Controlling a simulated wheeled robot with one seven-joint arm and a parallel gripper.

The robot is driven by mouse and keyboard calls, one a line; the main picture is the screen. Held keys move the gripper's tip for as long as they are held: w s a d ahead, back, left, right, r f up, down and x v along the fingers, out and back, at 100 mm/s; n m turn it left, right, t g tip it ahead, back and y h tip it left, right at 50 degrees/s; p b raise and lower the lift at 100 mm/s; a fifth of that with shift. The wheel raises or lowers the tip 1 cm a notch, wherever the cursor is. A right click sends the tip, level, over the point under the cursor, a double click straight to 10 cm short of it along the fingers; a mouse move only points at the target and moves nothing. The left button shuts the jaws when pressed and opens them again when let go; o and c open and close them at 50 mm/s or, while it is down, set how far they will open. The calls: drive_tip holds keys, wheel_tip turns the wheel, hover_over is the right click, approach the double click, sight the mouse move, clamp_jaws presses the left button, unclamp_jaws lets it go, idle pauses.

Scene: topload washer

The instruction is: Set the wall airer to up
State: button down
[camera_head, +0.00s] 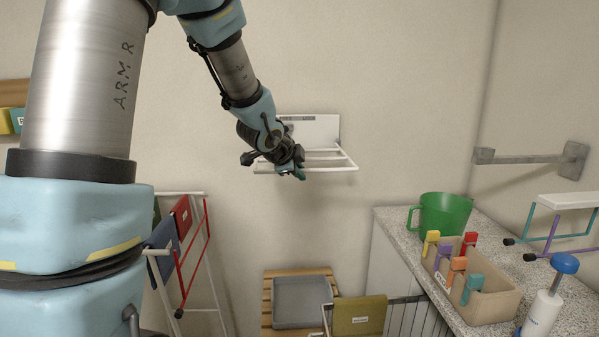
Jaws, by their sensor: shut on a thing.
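The wall airer (328,152) is a white rack of thin bars on the back wall, in the upper middle of the head view. Its white back plate (325,128) is flat against the wall, and the rack stands out from the wall, away from the plate. My gripper (294,173) is at the airer's front bar, left of its middle, and is shut on it. The wrist hides the left part of the rack and plate. The fingers are small and dark, with a green bit at the tip.
A drying rack (190,250) with hung cloths stands at lower left. A chair-like slatted wooden piece (267,315) with a grey bin (301,302) is below. A counter (395,222) at right bears a green mug (443,214) and a peg box (490,308). A metal bracket (530,158) juts from the right wall.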

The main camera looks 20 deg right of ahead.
drive_tip(key=shift+r, duration=0.1)
drive_tip(key=c, duration=0.9)
unclamp_jaws()
drive_tip(key=p+v, duration=0.3)
drive_tip(key=v, duration=0.7)
drive_tip(key=shift+s+a+r, duration=0.1)
drive_tip(key=shift+s+a, duration=0.1)
drive_tip(key=shift+s, duration=0.05)
